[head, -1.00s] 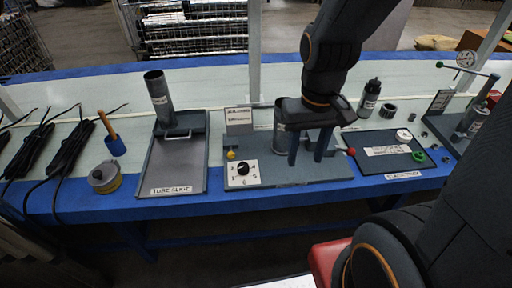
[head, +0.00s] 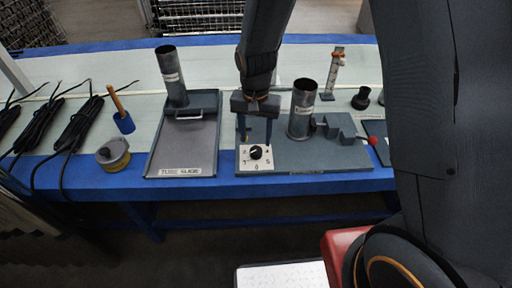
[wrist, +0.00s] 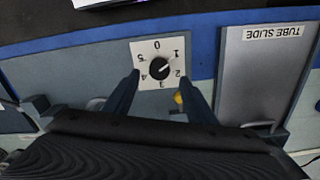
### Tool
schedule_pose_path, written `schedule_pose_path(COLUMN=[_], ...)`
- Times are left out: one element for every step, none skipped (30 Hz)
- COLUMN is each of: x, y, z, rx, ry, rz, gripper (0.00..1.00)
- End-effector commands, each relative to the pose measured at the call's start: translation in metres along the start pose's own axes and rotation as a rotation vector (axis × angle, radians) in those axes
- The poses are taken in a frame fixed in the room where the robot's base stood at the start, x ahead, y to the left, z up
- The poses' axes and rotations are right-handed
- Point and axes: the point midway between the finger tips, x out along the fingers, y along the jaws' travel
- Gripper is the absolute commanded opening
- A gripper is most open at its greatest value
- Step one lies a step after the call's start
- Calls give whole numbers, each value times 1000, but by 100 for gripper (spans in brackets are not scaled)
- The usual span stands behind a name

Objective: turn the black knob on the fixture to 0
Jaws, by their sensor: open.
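The black knob (head: 256,152) sits on a white dial plate (head: 241,166) at the front left of the grey fixture (head: 325,160). In the wrist view the knob (wrist: 160,68) shows upside down with the numbers 0 to 5 around it. A pale mark on it seems to point between 1 and 2; I cannot tell exactly. My gripper (head: 255,139) is open, pointing down just behind and above the knob. In the wrist view its fingers (wrist: 159,80) are on either side of the dial, with nothing between them but the view of the knob.
A small yellow ball (wrist: 178,97) is beside one finger. A metal tube (head: 302,110) stands on the fixture right of my gripper, with a red ball (head: 373,140) farther right. The tube slide tray (head: 182,150) lies to the left.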

Motion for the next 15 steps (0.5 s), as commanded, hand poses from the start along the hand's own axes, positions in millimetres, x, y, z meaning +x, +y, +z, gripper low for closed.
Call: schedule_pose_path(x=[9, 14, 20, 25, 29, 34, 38, 42, 45, 48, 50, 53, 54, 55, 56], y=[1, 1, 1, 1, 1, 1, 1, 1, 1, 1, 1, 1, 1, 1, 1], z=[1, 1, 1, 1, 1, 1, 1, 1, 0, 0, 0, 0, 0, 0, 0], rx=[0, 0, 0, 0, 0, 0, 0, 0, 0, 0, 0, -1, -1, -1, -1], ry=[-3, -4, -3, -3, -3, -2, -2, -2, -2, -1, -1, -1, 0, 0, 0], rz=[2, 3, 2, 2, 2, 2, 1, 1, 1, 1, 0, 0, 0, 0, 0], gripper=[51, 51, 51, 51, 51, 51, 51, 51, 51, 51, 51, 51, 51, 51, 51])
